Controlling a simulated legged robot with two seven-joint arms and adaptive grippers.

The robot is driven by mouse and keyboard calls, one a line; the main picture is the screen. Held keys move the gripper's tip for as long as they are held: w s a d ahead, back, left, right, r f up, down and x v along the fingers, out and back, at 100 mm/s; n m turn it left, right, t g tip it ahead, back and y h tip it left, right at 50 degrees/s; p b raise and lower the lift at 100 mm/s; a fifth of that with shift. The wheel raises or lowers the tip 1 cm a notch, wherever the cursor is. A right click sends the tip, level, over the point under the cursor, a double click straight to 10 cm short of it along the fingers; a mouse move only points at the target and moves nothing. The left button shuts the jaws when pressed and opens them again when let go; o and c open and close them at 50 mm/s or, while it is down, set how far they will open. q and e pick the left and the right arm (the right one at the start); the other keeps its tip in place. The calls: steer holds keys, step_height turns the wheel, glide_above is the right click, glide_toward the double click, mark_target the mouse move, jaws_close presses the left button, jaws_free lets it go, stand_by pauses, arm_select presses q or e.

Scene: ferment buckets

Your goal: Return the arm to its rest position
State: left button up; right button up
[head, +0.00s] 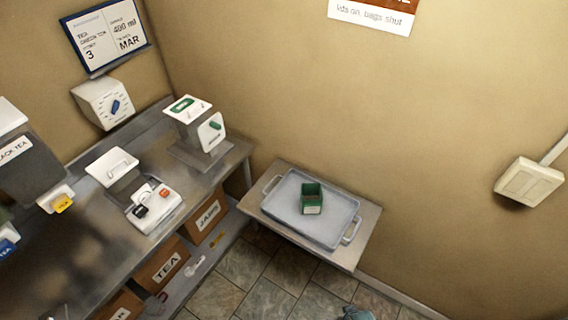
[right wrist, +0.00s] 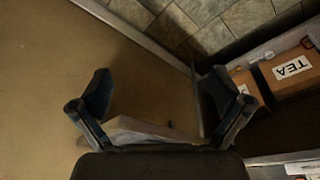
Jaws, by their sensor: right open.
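My right gripper (right wrist: 158,88) shows in the right wrist view with its two dark fingers spread wide apart. It is open. A pale flat edge (right wrist: 150,128) shows low between the fingers; I cannot tell what it belongs to or whether anything touches it. In the head view a small blue-grey shape (head: 356,313) is cut off at the bottom edge, and I cannot tell whether it is part of my right gripper. My left gripper is not in view.
The steel counter (head: 83,262) at left holds dispensers and a scale, with labelled boxes (head: 160,264) below. The tiled floor (head: 270,285) in front is clear.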

steer(key=s+f+g+b, duration=0.1)
steer(key=s+f+b, duration=0.1)
steer(key=f, duration=0.9)
steer(key=s+f+b, duration=0.2)
steer(key=s+f, duration=0.1)
steer(key=f, duration=0.8)
arm_select(q)
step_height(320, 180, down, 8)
steer(key=b, duration=0.3)
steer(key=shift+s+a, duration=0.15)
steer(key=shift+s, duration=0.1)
arm_select(e)
steer(key=s+d+f+g, duration=0.1)
steer(key=s+d+f, duration=0.1)
steer(key=s+f, duration=1.4)
steer(key=shift+d+f, duration=0.25)
steer(key=shift+f, duration=0.4)
steer(key=shift+s+d, duration=0.1)
steer(key=shift+d, duration=0.05)
